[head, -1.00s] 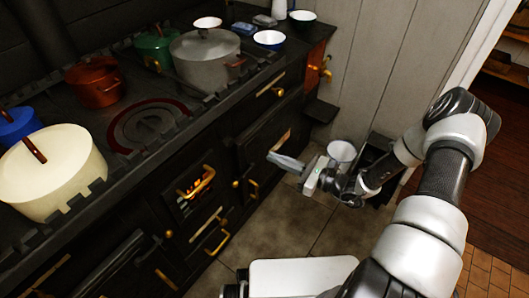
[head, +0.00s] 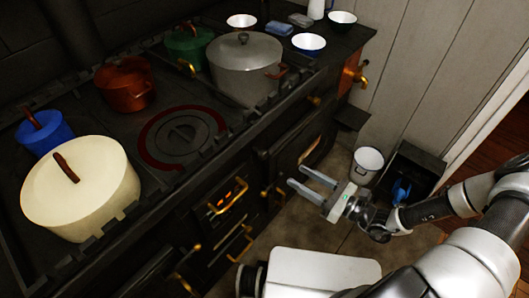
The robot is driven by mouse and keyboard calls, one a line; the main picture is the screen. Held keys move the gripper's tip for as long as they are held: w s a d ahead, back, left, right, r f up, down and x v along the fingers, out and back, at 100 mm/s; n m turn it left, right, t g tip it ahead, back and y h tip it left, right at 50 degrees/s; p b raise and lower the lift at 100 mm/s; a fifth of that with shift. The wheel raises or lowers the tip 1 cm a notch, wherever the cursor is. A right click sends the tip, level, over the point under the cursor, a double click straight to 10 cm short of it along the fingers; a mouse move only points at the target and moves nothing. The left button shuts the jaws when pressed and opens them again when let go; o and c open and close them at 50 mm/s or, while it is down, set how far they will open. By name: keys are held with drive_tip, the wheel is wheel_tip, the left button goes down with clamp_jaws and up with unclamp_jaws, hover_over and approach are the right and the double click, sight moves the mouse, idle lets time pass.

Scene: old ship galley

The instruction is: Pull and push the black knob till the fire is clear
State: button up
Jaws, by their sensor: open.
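In the head view, a black range has a small firebox opening (head: 228,194) on its front, with an orange glow behind bars and a brass handle across it. I cannot make out a black knob against the dark front. My gripper (head: 297,177) is open and empty, to the right of the firebox. Its two pale fingers point left toward the range front, apart from the firebox. I cannot tell whether the fingertips touch the range.
A cream pot (head: 85,195), a blue pot (head: 45,133), a copper pot (head: 125,85) and a grey pot (head: 245,75) stand on the range. A white bucket (head: 366,162) and a dark bin (head: 412,170) stand beyond my gripper. More brass handles stick out along the front.

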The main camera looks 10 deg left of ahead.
sight(266, 156)
drive_tip(key=b+x, duration=0.1)
drive_tip(key=x, duration=1.3)
drive_tip(key=shift+w+a, duration=0.2)
drive_tip(key=shift+a, duration=0.05)
